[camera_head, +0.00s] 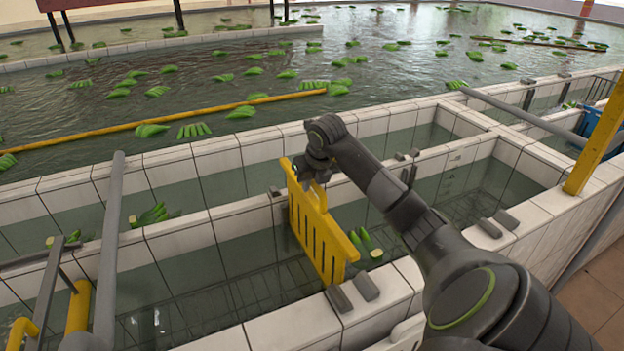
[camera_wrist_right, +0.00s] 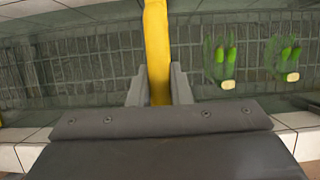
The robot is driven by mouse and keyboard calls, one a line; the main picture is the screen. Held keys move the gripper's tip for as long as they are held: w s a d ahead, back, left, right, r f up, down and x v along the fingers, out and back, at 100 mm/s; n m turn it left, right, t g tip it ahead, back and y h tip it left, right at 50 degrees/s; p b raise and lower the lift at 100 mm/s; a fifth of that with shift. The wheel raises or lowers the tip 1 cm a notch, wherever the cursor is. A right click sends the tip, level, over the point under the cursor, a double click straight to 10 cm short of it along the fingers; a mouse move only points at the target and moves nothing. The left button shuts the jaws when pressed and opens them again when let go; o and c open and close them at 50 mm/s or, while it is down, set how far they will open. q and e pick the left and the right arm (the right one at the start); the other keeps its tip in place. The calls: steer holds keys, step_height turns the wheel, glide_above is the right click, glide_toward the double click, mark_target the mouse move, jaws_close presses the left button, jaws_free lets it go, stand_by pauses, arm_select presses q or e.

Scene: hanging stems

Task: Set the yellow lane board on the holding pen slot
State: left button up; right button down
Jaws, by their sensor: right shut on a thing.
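The yellow lane board (camera_head: 322,236) is a slatted panel standing on edge over the near water channel. My right gripper (camera_head: 314,174) is shut on its upper edge toward the far wall. In the right wrist view the board (camera_wrist_right: 157,50) runs between the two grey fingers of the gripper (camera_wrist_right: 160,88). The board's near end is close to a pair of grey brackets (camera_head: 352,293) on the near wall; its far end is near a bracket (camera_head: 275,191) on the far wall. I cannot tell whether it touches them. Which bracket set is the holding pen slot is unclear. My left gripper is out of view.
More grey brackets (camera_head: 497,224) sit farther right on the near wall. Green banana bunches (camera_head: 366,244) float close to the board's right side; another bunch (camera_head: 150,214) floats left. A grey pole (camera_head: 108,250) stands at left. A yellow post (camera_head: 598,140) stands at right.

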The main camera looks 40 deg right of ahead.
mark_target(316, 202)
steer(key=shift+f+b, duration=2.1)
steer(key=shift+f, duration=1.9)
steer(key=shift+f+b, duration=0.9)
steer(key=shift+f, duration=0.1)
steer(key=shift+f+b, duration=0.4)
jaws_free()
steer(key=shift+p+v, duration=1.85)
steer(key=shift+v, duration=0.7)
steer(key=shift+p+v, duration=1.6)
steer(key=shift+v, duration=0.9)
steer(key=shift+f, duration=0.1)
